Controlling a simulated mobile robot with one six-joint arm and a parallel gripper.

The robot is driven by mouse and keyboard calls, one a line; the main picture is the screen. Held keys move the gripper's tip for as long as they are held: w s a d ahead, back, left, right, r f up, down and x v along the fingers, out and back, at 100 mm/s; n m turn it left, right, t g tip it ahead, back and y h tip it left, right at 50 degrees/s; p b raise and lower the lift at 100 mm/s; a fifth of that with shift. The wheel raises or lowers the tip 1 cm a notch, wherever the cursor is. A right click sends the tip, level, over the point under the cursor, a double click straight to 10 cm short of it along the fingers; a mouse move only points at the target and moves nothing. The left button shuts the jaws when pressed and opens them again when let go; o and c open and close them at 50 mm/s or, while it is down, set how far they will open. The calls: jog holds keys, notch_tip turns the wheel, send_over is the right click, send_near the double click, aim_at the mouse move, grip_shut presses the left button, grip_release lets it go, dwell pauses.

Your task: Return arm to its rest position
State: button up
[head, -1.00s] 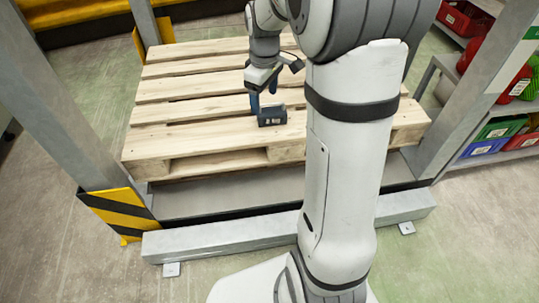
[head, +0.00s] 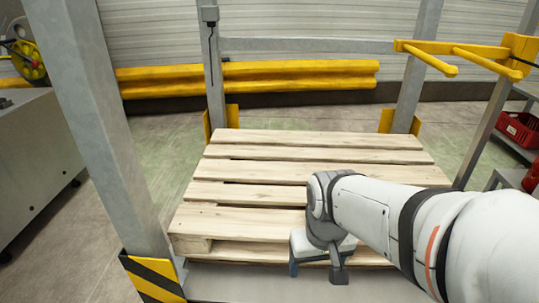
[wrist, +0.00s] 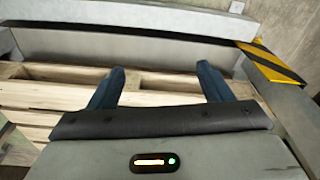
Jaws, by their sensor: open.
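My arm reaches in from the lower right of the head view, its wrist bent down over the near edge of the wooden pallet (head: 270,172). My gripper (wrist: 160,82) is open in the wrist view. Its two blue fingers stand wide apart with nothing held between them. In the head view the gripper is mostly hidden behind my own wrist; only a bit of blue shows. The pallet's near side also shows behind the fingers in the wrist view. Its visible top is bare.
A grey post (head: 100,130) with a yellow-black guard (head: 150,278) stands left of the pallet. Another post (head: 212,70) stands behind. A yellow two-pronged bracket (head: 455,50) juts in at upper right. A yellow rail (head: 250,78) runs along the back. Red bins (head: 520,128) sit at right.

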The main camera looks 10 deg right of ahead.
notch_tip(320, 180, up, 32)
jog(key=t+p, duration=0.1)
jog(key=p, duration=2.7)
jog(key=shift+s+r+p, duration=0.25)
jog(key=shift+s+p, duration=0.15)
